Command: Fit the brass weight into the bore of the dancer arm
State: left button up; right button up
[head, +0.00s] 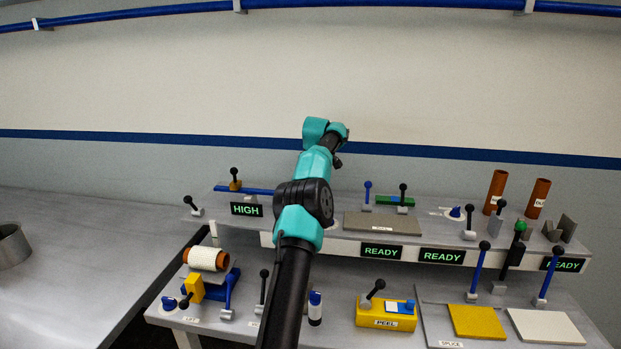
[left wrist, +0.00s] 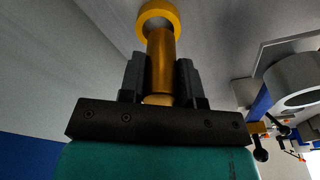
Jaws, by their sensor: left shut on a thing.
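My left gripper (left wrist: 160,75) is shut on the brass weight (left wrist: 160,58), a yellow cylinder with a wider ring-like end, seen in the left wrist view. In the head view my left arm reaches up over the shelf; its fingers and the weight cannot be made out there. The dancer arm seems to be the blue bar (head: 261,190) on the upper shelf, with a brass block and black knob at its left end. The left wrist view shows a blue bar (left wrist: 261,103) beside a grey ring (left wrist: 294,80), apart from the weight. My right gripper is not in view.
The upper shelf carries a HIGH display (head: 246,210), a grey plate (head: 382,223), levers and two brown tubes (head: 495,191). Below stand a white spool (head: 207,259), a yellow PEEL box (head: 386,315) and pads (head: 477,321). The left table is mostly clear.

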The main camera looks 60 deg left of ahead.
pick_arm(q)
jog(key=s+d+r, duration=0.1)
jog(key=s+d, duration=0.7)
jog(key=d, duration=0.5)
jog(key=shift+s+r, duration=0.15)
jog(key=shift+s, duration=0.05)
jog(key=shift+a, duration=0.1)
dwell(0.6)
